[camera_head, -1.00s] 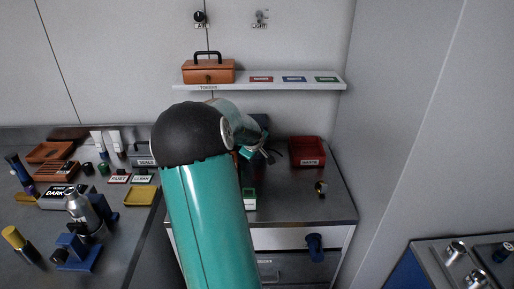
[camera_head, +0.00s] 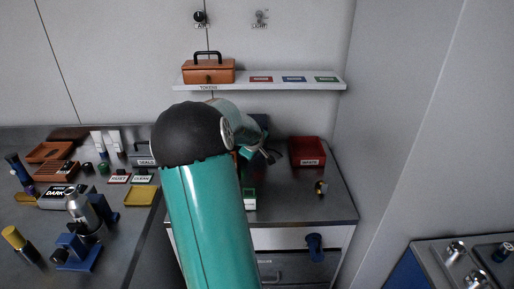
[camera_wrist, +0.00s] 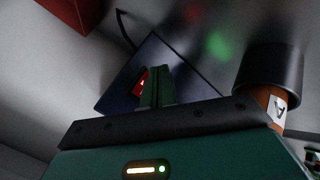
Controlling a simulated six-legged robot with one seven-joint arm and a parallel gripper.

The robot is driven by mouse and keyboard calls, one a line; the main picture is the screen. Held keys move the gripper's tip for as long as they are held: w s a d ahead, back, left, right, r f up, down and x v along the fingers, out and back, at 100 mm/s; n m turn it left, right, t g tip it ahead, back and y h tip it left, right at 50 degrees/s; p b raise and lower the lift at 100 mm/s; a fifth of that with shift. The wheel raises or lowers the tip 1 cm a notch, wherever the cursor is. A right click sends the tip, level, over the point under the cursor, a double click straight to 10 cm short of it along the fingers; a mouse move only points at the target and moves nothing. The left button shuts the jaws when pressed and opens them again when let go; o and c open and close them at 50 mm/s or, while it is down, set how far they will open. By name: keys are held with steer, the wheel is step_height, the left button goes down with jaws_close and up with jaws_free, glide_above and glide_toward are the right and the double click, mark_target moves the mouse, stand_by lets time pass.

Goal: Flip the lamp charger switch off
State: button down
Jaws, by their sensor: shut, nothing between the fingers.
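The charger is a dark blue box (camera_wrist: 178,65) in the wrist view, with a red-lit rocker switch (camera_wrist: 141,82) on its face. My gripper (camera_wrist: 156,72) is shut and empty, its fingers just right of the switch and partly covering it. I cannot tell whether the fingers touch the switch. In the head view my gripper (camera_head: 268,156) is over the back of the middle counter, beyond my teal arm. The switch is hidden there.
A black-capped brown cylinder (camera_wrist: 268,78) stands close to the right of my gripper in the wrist view. A red waste bin (camera_head: 308,151) stands right of my gripper. A shelf (camera_head: 250,80) with an orange box (camera_head: 209,71) is above. The left bench is crowded.

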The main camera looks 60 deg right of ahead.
steer(key=shift+w+d+f, duration=0.1)
steer(key=shift+w+d, duration=0.1)
steer(key=shift+d, duration=0.2)
steer(key=shift+w+d, duration=0.15)
steer(key=shift+d, duration=0.15)
stand_by(0.7)
stand_by(0.4)
steer(key=shift+s+a, duration=0.35)
steer(key=shift+a, duration=0.35)
steer(key=shift+s+a+r, duration=0.2)
steer(key=shift+s+a, duration=0.15)
steer(key=shift+a, duration=0.4)
steer(key=shift+s+a+r, duration=0.2)
steer(key=shift+s+a, duration=0.2)
steer(key=shift+a, duration=0.3)
steer(key=shift+s+a+r, duration=0.2)
steer(key=shift+s+a, duration=0.15)
steer(key=shift+a, duration=0.4)
